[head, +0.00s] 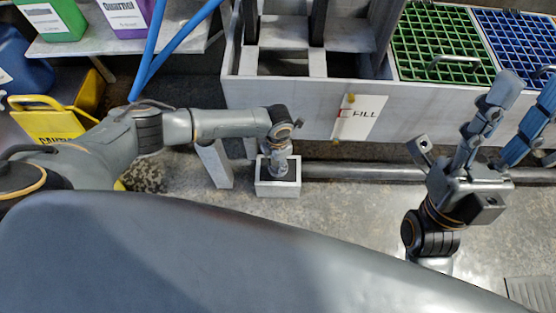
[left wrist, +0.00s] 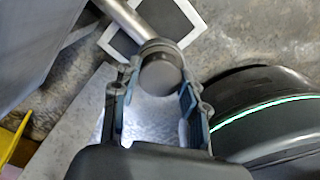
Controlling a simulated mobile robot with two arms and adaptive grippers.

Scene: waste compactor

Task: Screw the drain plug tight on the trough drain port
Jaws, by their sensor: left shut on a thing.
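The drain plug (left wrist: 160,75) is a grey round cap between my left fingers in the left wrist view. The left gripper (left wrist: 160,88) is shut on it, a finger on each side. In that view the grey drain pipe (left wrist: 122,16) runs up to the plug, so the plug is at the port; the thread between them is hidden. In the head view my left gripper (head: 280,150) points down at the pipe's left end, above a small white box with a dark top (head: 278,189). My right gripper (head: 526,95) is raised at the right, fingers spread and empty.
The trough (head: 260,90) with a FILL label (head: 357,118) stands behind the pipe (head: 370,172). Green (head: 440,45) and blue (head: 510,35) grates are at the upper right. A yellow sign (head: 45,120) and shelf (head: 120,42) are at the left. The floor in front is clear.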

